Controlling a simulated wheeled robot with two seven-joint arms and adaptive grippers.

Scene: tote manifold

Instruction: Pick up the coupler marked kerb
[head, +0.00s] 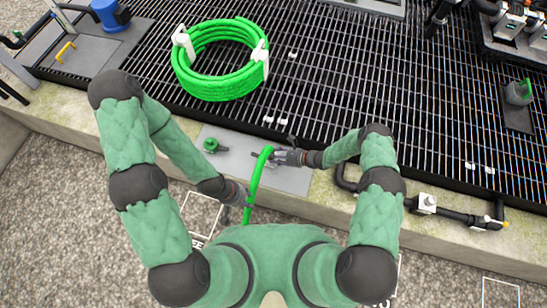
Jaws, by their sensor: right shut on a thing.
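A bright green hose (257,174) hangs over the kerb edge, its upper end bent at the grey plate. My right gripper (272,156) comes in from the right and is shut at this upper end, seemingly on the green hose; its fingertips are small and partly hidden. My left gripper (246,203) is lower, beside the hose at the kerb's front; I cannot tell whether its fingers are closed. A small green fitting (211,145) lies on the grey plate (290,179), left of my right gripper. No marking "kerb" is legible on any coupler.
A coiled green hose (222,88) with white straps lies on the black grating (335,75). A blue cylinder (109,14) stands at the upper left. A dark pipe with a white fitting (427,203) runs along the kerb (330,205) at right. A green-topped fitting (518,92) stands far right.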

